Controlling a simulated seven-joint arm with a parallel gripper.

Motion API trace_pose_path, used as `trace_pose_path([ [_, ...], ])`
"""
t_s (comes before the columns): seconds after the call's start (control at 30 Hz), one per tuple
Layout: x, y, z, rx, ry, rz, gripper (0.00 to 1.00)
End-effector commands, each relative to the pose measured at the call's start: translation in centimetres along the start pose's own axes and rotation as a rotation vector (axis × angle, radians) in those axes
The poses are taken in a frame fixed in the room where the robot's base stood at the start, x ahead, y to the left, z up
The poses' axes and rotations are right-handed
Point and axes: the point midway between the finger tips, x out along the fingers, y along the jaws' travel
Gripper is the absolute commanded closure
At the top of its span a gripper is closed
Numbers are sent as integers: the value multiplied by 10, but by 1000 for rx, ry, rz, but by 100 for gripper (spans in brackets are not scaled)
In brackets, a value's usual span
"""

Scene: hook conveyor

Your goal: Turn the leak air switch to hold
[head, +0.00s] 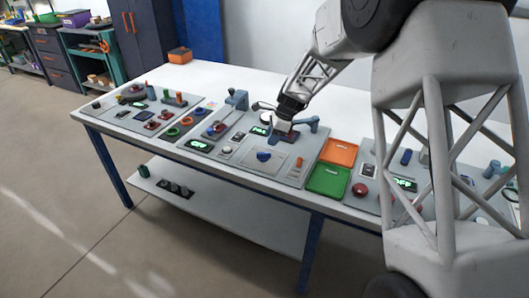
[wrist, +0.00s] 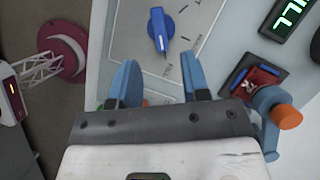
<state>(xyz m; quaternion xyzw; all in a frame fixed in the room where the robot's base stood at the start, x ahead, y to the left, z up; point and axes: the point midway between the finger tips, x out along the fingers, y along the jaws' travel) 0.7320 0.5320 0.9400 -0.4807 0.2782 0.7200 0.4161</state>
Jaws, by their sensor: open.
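A blue rotary switch knob (wrist: 160,30) with a white pointer line sits on a light grey panel plate in the wrist view, with small printed labels around it that I cannot read clearly. A blue knob (head: 264,156) also shows on the middle panel in the head view. My gripper (wrist: 159,62) is open and empty, its two blue fingers apart, with the knob ahead of and between the fingertips in the picture. They do not appear to touch it. In the head view my gripper (head: 284,128) is over the middle panel, behind the knob.
A green-lit display (wrist: 293,12) and a red part (wrist: 256,82) with a blue, orange-ended lever (wrist: 284,115) lie right of the fingers. An orange tray (head: 340,151) and a green tray (head: 327,181) stand right of the panel. Other control panels fill the white table (head: 215,80).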

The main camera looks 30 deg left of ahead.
Motion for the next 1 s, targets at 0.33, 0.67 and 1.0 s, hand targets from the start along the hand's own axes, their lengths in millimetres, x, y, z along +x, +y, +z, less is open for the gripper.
trace_pose_path([
  [0.33,3,0,0,-1,0,1,57],
  [0.67,30,1,0,-1,0,2,57],
  [1.0,68,1,0,-1,0,1,57],
])
